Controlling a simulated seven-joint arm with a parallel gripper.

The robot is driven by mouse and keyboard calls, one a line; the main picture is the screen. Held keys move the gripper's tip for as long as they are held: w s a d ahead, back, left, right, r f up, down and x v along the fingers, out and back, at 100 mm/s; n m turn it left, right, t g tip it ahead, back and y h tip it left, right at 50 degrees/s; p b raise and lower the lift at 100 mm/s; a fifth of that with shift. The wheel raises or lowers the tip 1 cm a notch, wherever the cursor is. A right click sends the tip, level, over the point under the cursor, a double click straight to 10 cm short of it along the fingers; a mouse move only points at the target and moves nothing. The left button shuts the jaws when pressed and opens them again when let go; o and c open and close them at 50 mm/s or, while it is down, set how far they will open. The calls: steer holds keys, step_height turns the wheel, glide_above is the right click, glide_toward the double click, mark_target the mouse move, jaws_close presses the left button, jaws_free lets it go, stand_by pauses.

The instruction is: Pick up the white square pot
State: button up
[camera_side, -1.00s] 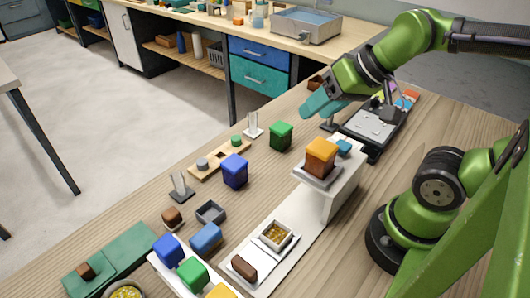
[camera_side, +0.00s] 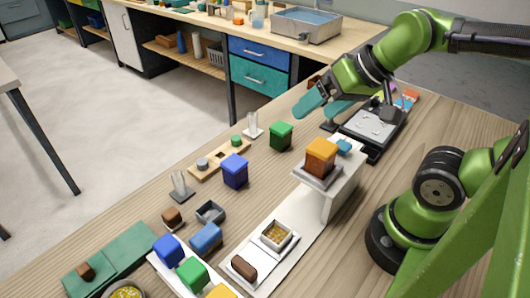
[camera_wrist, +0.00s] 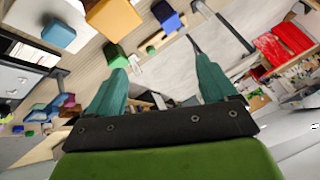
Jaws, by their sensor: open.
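A small white square pot (camera_side: 277,234) with grainy yellow contents stands upright on a white tray at the front middle of the bench in the side view. My gripper (camera_side: 324,106) is in the air behind and to the right of the pot, well apart from it, above the bench's far part. Its two teal fingers are spread with nothing between them, as the wrist view also shows (camera_wrist: 158,62). I cannot make out the pot in the wrist view, which is tilted and looks across the room.
A white stand (camera_side: 345,190) bearing an orange block (camera_side: 320,157) rises between my gripper and the pot. A brown block (camera_side: 243,267) lies beside the pot. Blue (camera_side: 235,171) and green (camera_side: 281,136) blocks stand to the left. A dark device (camera_side: 374,129) sits below my gripper.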

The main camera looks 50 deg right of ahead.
steer(key=shift+a, duration=0.1)
steer(key=w+a+f+n+g, duration=0.2)
steer(key=a+f+n+g, duration=0.15)
steer(key=a, duration=0.35)
steer(key=g+h, duration=0.2)
steer(key=g, duration=0.4)
glide_toward(277, 239)
steer(key=shift+n+t, duration=0.25)
steer(key=shift+n, duration=0.1)
steer(key=f, duration=0.3)
steer(key=s+f, duration=0.1)
steer(key=f, duration=0.2)
steer(key=shift+s, duration=0.25)
steer(key=shift+c, duration=0.4)
steer(key=c, duration=1.1)
